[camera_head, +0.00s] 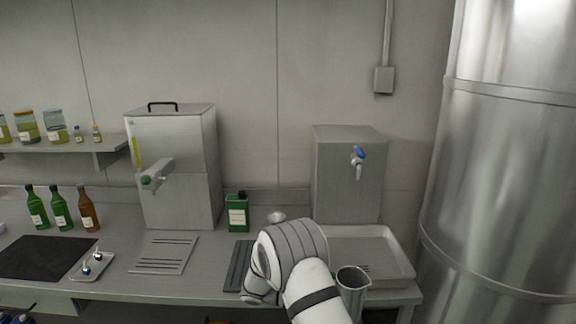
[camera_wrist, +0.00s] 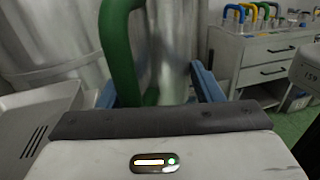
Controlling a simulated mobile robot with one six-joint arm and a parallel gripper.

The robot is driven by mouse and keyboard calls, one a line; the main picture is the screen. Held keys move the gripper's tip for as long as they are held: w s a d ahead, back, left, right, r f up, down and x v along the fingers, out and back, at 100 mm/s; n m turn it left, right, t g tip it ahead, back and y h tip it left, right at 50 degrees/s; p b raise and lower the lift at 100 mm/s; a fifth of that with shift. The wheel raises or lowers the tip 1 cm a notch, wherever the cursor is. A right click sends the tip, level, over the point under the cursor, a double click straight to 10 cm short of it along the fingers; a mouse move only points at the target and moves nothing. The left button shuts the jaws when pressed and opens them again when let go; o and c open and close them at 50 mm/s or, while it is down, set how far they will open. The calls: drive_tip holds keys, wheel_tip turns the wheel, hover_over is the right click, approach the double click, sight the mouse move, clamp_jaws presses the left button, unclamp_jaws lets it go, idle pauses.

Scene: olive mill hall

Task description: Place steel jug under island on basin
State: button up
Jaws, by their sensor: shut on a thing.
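The steel jug (camera_head: 352,288) is upright at the front edge of the basin in the head view, its open mouth facing up. Its lower part is cut off by the picture edge. In the wrist view its green handle (camera_wrist: 121,45) stands between the blue fingers of my gripper (camera_wrist: 156,88), with the jug's steel wall (camera_wrist: 170,62) behind. My gripper is shut on this handle. In the head view my arm hides the gripper. The basin (camera_head: 398,262) is a shallow, rimmed steel tray at the counter's right end; it also shows at the left of the wrist view (camera_wrist: 42,104).
A steel tank (camera_head: 352,170) with a blue tap stands behind the basin. A green tin (camera_head: 237,214) and a small bowl (camera_head: 276,217) are left of it. A big steel cylinder (camera_head: 505,150) stands at right. A drawer cabinet (camera_wrist: 262,60) shows in the wrist view.

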drive_tip(key=w+d+f+n+t+y+b, duration=0.1)
drive_tip(key=d+f+n+t+y+b, duration=0.1)
drive_tip(key=f+n+t+y+b, duration=0.2)
drive_tip(key=w+d+f+n+t+y+b, duration=0.2)
drive_tip(key=f+n+t+y+b, duration=0.2)
drive_tip(key=f+n+t, duration=0.6)
wheel_tip(320, 180, down, 4)
drive_tip(key=t, duration=0.5)
drive_tip(key=shift+n+y+b, duration=0.3)
drive_tip(key=shift+y+b, duration=0.1)
drive_tip(key=r+y, duration=0.1)
drive_tip(key=r, duration=0.2)
drive_tip(key=w+r+n+t+y, duration=0.1)
drive_tip(key=r, duration=0.3)
drive_tip(key=w+r+n+y, duration=0.1)
drive_tip(key=r, duration=0.3)
drive_tip(key=shift+w, duration=0.2)
drive_tip(key=shift+r+t+y, duration=0.3)
drive_tip(key=shift+r, duration=0.2)
